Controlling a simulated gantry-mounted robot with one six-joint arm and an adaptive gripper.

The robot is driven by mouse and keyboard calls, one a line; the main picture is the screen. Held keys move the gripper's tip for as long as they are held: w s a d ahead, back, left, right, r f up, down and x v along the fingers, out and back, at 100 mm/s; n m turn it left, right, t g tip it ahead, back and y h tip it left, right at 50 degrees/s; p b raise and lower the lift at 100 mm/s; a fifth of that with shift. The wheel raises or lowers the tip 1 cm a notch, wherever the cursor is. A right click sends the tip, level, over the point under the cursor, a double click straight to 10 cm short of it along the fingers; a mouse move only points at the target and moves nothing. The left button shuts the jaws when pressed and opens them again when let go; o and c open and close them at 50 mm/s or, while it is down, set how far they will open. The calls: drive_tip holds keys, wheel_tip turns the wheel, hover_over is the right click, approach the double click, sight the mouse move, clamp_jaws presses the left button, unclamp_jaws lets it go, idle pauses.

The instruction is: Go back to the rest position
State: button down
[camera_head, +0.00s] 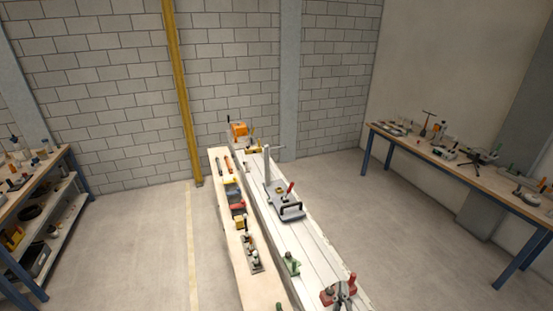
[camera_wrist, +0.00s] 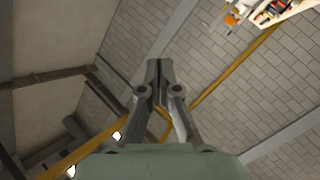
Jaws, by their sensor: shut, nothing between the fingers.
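My gripper (camera_wrist: 156,72) shows in the middle of the wrist view, with its two dark fingers together and nothing between them. Behind it are the block wall and dark beams. It is in the air, clear of anything I can see. The long workbench (camera_head: 236,258) shows in the head view, and a bench end with tools (camera_wrist: 262,14) shows small at the top right of the wrist view. I cannot make out my arm or gripper in the head view.
Side tables stand left (camera_head: 60,160) and right (camera_head: 487,177). A yellow post (camera_head: 181,95) stands at the wall. Floor is clear.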

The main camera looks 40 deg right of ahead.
drive_tip(key=w+a+r+t+y+p, duration=0.1)
drive_tip(key=w+a+r+y, duration=0.15)
drive_tip(key=a, duration=0.45)
drive_tip(key=w+a+r+t+y, duration=0.1)
drive_tip(key=w+a+r+y, duration=0.2)
drive_tip(key=a, duration=0.5)
drive_tip(key=s+a+r+n+y, duration=0.1)
drive_tip(key=a+r+y, duration=0.2)
drive_tip(key=a, duration=0.8)
drive_tip(key=s+a+r+n+y+p, duration=0.1)
drive_tip(key=a+r+n+y, duration=0.1)
drive_tip(key=a, duration=0.9)
drive_tip(key=r+y, duration=0.1)
drive_tip(key=y, duration=0.1)
drive_tip(key=shift+s+y, duration=0.35)
